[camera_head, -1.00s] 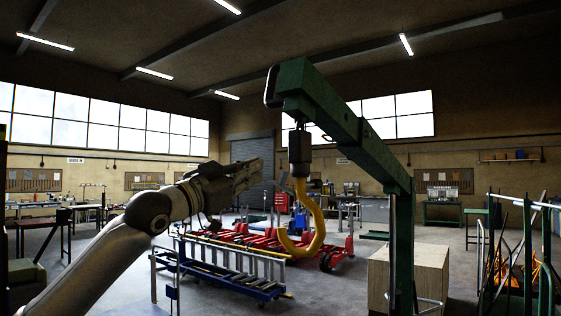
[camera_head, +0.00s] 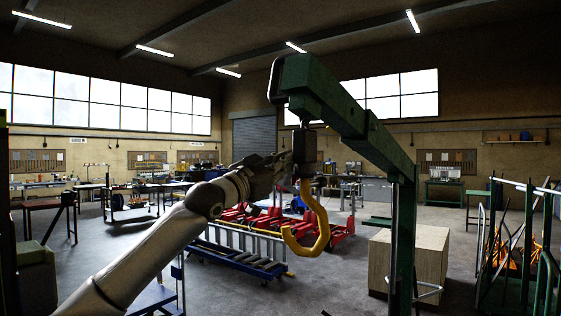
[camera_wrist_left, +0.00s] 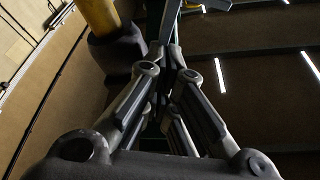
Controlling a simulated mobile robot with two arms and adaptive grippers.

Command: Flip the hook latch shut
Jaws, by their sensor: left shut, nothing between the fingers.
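The yellow hook (camera_head: 322,228) hangs by its dark block (camera_head: 305,147) from the green crane arm. Its open curve faces left in the head view. My left gripper (camera_head: 284,163) is shut and empty, with its tips close to the left side of the block and the top of the hook. I cannot tell whether they touch. In the left wrist view the shut fingers (camera_wrist_left: 168,75) point up, with part of the yellow hook (camera_wrist_left: 98,14) at the upper left. The latch is not clear now; the gripper covers that area. My right gripper is not in view.
The green crane boom (camera_head: 350,120) and its post (camera_head: 403,245) stand right of the hook. A wooden crate (camera_head: 425,255) is behind the post. Red jacks (camera_head: 340,222) and a blue ladder-like frame (camera_head: 240,255) stand on the floor beyond.

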